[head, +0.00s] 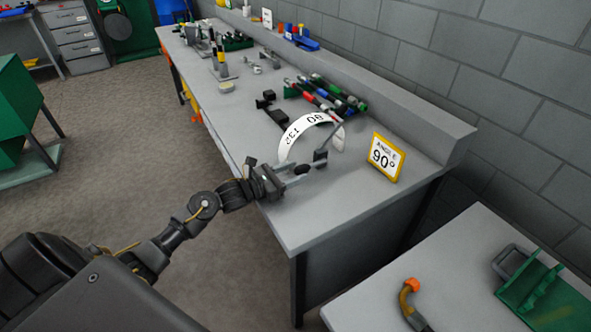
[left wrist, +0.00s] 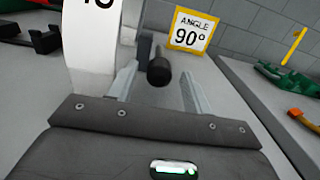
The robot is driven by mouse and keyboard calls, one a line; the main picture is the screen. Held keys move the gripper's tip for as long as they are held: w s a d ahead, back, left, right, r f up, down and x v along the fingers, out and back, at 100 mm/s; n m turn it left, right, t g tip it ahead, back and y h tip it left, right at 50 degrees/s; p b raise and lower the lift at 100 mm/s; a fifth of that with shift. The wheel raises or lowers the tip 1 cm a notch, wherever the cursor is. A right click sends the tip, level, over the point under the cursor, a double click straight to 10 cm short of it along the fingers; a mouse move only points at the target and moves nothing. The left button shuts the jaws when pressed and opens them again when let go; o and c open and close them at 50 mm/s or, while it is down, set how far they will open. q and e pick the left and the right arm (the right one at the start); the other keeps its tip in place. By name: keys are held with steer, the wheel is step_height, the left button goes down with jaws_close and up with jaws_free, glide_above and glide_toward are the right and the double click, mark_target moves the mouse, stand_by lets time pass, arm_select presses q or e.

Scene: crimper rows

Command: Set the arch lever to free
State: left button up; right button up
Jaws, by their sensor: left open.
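The white arch (head: 297,131), a curved scale printed with black numbers, stands on the near part of the long grey bench. A thin grey bar rises beside its right end. The lever's dark knob (left wrist: 158,70) shows in the left wrist view between the two fingers, with a gap on each side. In the head view, my left gripper (head: 304,171) is open at the near foot of the arch, with its fingers around or close to the knob. No mark reading free can be made out. My right gripper is not in view.
A yellow-framed sign (head: 384,158) reading ANGLE 90° stands right of the arch. Several coloured-handled tools (head: 322,96) lie behind it, near the bench's raised back ledge. A black fixture (head: 272,110) is to the left. The bench's front right corner is clear.

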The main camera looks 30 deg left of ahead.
arm_select(q)
steer(key=shift+w+d, duration=0.3)
steer(key=shift+w, duration=0.15)
jaws_close()
steer(key=shift+r, duration=0.15)
